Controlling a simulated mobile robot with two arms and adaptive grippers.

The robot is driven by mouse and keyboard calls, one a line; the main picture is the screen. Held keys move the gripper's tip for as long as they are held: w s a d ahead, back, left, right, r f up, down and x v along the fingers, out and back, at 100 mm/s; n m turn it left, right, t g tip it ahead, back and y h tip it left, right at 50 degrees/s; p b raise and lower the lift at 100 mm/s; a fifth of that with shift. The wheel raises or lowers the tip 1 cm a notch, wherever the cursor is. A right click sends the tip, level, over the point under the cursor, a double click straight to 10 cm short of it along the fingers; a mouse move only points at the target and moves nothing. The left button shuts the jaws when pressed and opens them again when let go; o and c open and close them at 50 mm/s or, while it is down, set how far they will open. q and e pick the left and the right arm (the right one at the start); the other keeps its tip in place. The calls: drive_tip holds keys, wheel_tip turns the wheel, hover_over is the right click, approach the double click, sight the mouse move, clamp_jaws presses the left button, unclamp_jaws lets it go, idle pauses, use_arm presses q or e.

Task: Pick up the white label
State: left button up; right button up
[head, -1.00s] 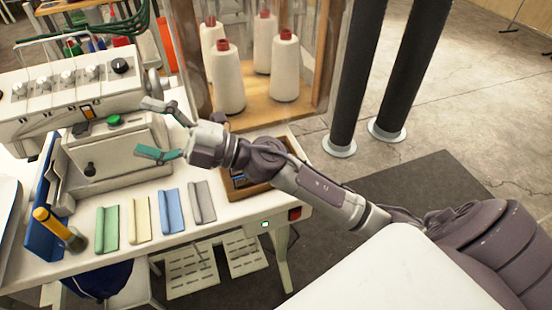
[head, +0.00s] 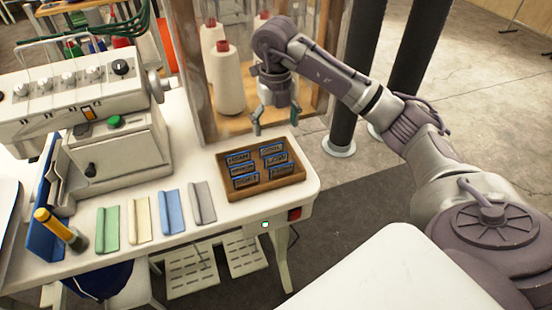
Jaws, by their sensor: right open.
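A wooden tray (head: 292,183) sits at the right end of the white table, holding several small blue-framed tags (head: 272,150) with pale lettering on dark faces, in two columns. No plainly white label can be made out. Four-sided strips lie in a row left of the tray: green (head: 107,231), cream (head: 140,219), blue (head: 171,212) and grey (head: 202,203). My right gripper (head: 275,122) is open and empty, pointing down above and just behind the tray's back edge, apart from the tags. My left gripper is out of view.
A sewing machine (head: 118,150) stands on the table's left, with a yellow-topped cylinder (head: 50,222) in front. White thread cones (head: 227,80) stand in a wooden-framed case (head: 205,128) behind my right gripper. Dark posts (head: 409,65) rise from the floor to the right.

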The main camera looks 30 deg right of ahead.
drive_tip(key=p, duration=0.1)
hover_over(281, 156)
drive_tip(key=a, duration=0.2)
drive_tip(key=f, duration=0.6)
drive_tip(key=shift+s+a+f, duration=0.15)
drive_tip(key=shift+s+f, duration=0.15)
drive_tip(key=shift+s, duration=0.1)
wheel_tip(281, 156, down, 5)
drive_tip(key=p, duration=0.2)
drive_tip(key=shift+w+r+p, duration=0.1)
drive_tip(key=shift+w+p, duration=0.05)
drive_tip(key=shift+p, duration=0.2)
drive_tip(key=shift+f, duration=0.3)
drive_tip(key=c, duration=0.4)
